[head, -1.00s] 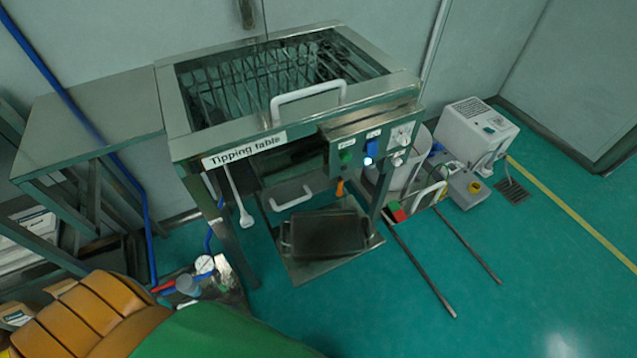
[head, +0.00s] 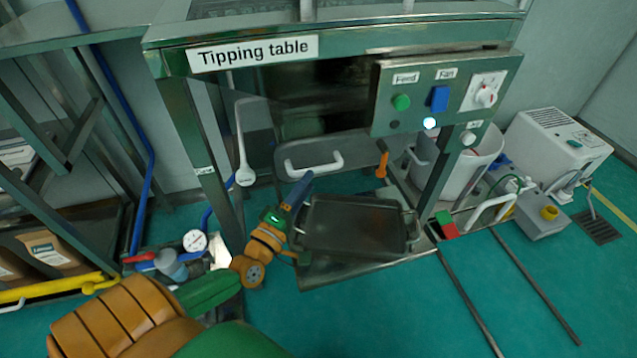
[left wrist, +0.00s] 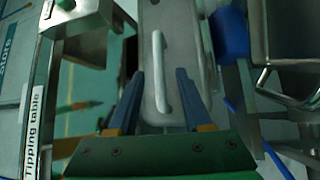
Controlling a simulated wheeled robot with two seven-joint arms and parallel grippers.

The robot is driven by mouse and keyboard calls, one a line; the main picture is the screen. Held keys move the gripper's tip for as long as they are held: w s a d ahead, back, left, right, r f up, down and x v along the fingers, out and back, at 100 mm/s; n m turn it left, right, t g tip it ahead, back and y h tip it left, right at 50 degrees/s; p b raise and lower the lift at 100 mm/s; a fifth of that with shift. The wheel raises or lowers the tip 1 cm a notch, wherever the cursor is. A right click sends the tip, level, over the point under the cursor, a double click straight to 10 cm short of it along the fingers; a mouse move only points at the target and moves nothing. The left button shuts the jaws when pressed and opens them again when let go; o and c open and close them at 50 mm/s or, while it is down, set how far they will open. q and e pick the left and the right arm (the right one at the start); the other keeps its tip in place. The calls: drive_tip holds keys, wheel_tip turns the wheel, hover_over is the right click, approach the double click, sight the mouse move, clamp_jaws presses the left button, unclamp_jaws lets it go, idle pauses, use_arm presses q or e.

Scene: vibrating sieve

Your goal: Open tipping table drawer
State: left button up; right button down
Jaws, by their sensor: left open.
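The tipping table (head: 340,50) stands in front of me with its label on the front rail. Below it sits the grey drawer front (head: 290,158) with a white bar handle (head: 315,165). My left gripper (head: 300,186) is close to the drawer, with its blue fingers pointing up at the handle's left part. In the left wrist view the open gripper (left wrist: 160,76) has one finger on each side of the white handle (left wrist: 160,70), with gaps on both sides. The drawer front (left wrist: 178,25) lies behind the handle. My right gripper is not in view.
A dark tray (head: 355,225) sits low beneath the table, right of my left gripper. A control panel (head: 440,95) with buttons hangs at the table's right. A gauge (head: 194,241) and white ladle (head: 244,170) are at the left. Green floor is open in front.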

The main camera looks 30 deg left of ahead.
sight(317, 168)
use_arm(q)
drive_tip(key=w, duration=0.5)
drive_tip(key=shift+w+a+r+b, duration=0.2)
drive_tip(key=shift+r+b, duration=0.15)
drive_tip(key=shift+r, duration=0.05)
clamp_jaws()
idle(0.9)
